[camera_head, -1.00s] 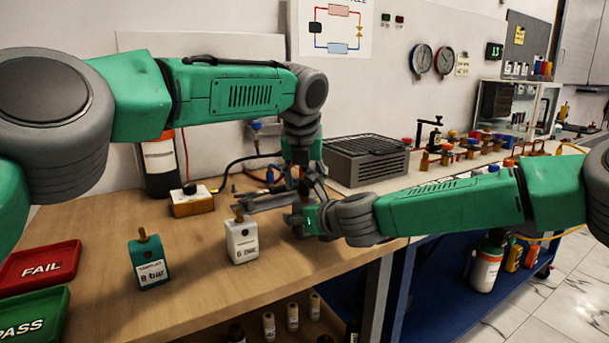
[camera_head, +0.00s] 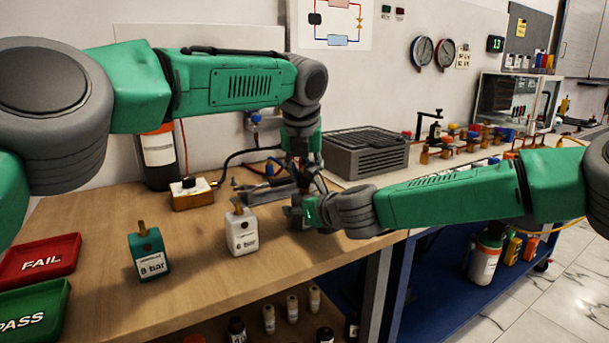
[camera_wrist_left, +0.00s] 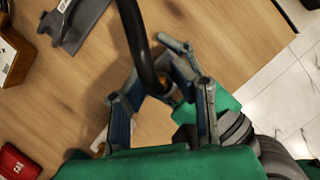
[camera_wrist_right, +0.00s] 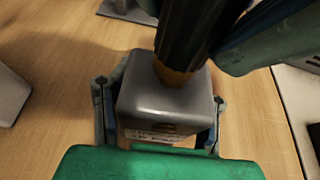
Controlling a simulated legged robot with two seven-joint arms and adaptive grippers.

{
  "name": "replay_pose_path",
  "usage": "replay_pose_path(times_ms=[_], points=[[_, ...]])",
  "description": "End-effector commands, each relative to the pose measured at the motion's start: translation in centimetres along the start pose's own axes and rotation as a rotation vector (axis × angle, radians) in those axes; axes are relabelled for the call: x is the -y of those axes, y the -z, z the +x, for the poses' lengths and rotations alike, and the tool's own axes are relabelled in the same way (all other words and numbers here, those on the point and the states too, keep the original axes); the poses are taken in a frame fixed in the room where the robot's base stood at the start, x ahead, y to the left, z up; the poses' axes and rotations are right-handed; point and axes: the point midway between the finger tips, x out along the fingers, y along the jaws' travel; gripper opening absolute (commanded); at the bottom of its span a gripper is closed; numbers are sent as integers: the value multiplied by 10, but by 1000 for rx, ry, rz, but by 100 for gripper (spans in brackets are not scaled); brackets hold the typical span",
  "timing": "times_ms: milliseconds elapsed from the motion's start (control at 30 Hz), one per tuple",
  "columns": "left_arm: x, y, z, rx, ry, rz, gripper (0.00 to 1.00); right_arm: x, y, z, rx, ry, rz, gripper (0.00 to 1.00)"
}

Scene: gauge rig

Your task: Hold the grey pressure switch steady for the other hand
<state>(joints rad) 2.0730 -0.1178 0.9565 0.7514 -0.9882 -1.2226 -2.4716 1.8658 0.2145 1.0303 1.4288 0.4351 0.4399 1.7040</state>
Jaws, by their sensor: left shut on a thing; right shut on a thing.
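The grey pressure switch (camera_wrist_right: 150,100) sits between the fingers of my right gripper (camera_wrist_right: 160,115), which is shut on it. It has a printed label low on its near face and a brass fitting on top. A black hose end (camera_wrist_right: 195,28) stands on that fitting; I cannot tell how firmly it is seated. My left gripper (camera_wrist_left: 158,82) is shut around the black hose (camera_wrist_left: 138,45), just above the switch. In the head view, my left gripper (camera_head: 303,172) points down over my right gripper (camera_head: 303,211), and the switch is mostly hidden there.
A white block (camera_head: 240,231) and a teal block marked 8 bar (camera_head: 148,254) stand on the wooden bench, left of the grippers. Red FAIL (camera_head: 40,260) and green PASS (camera_head: 35,312) trays lie at the left. A grey vented box (camera_head: 365,153) is behind.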

Motion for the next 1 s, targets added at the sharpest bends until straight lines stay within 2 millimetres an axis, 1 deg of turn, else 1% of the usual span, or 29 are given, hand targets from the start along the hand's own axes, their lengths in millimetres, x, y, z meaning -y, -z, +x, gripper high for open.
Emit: replay_pose_path(times_ms=[33, 167, 1000], points=[[2, -1, -3, 3, 3, 0, 0, 0, 3, 0, -4, 1, -1, 4], [1, -2, -6, 4, 2, 0, 0, 0, 3, 0, -4, 1, -1, 4], [1, -19, -43, 4, 0, -1, 0, 0, 3, 1, -4, 0, 0, 4]])
